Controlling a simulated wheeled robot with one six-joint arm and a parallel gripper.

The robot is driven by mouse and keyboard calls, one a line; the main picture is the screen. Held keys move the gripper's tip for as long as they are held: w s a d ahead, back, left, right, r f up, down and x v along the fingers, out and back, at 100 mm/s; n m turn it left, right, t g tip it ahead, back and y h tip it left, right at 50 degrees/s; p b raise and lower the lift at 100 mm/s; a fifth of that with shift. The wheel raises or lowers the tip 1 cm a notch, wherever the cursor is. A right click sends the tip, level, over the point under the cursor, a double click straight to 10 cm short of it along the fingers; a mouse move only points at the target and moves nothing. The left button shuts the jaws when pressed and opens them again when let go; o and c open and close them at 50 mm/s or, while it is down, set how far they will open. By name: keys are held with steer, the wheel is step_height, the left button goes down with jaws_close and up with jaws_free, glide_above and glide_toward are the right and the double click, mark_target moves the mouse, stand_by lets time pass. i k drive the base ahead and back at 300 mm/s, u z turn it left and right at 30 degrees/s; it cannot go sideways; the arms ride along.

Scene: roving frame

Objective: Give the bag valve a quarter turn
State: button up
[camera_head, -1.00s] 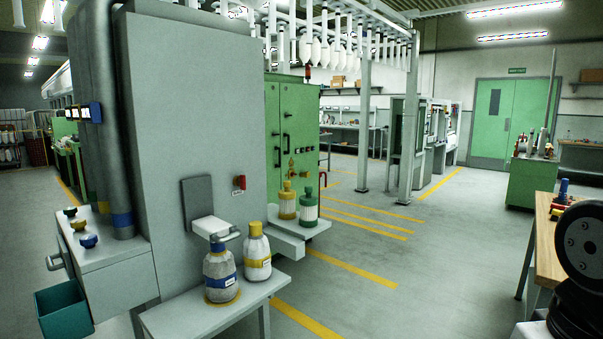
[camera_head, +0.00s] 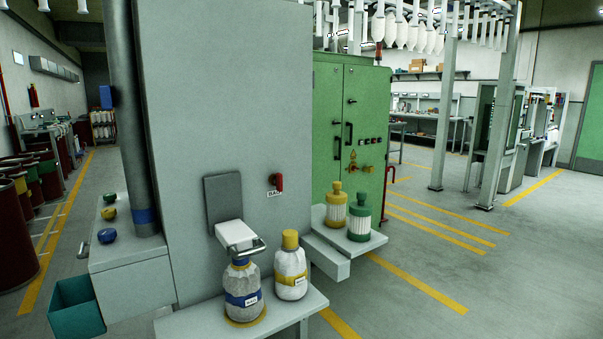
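A small red valve handle (camera_head: 278,182) sits on the front of the tall grey cabinet (camera_head: 225,80), near its right edge. A small white label (camera_head: 273,193) is beside it, apparently reading BAG. The handle looks roughly upright, but it is too small to be sure. Left of it, a white block with a metal loop (camera_head: 237,236) juts from a dark grey plate (camera_head: 223,195). My gripper is not in view.
A yellow-capped container (camera_head: 290,270) stands on the low grey shelf (camera_head: 312,297) in front of the cabinet. Two filter jars (camera_head: 337,212) stand on a ledge to the right. A teal bin (camera_head: 77,312) hangs at lower left. The floor at right (camera_head: 500,270) is clear.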

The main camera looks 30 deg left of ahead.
mark_target(278, 181)
steer(key=u, duration=0.45)
steer(key=i, duration=0.85)
steer(key=u, duration=0.65)
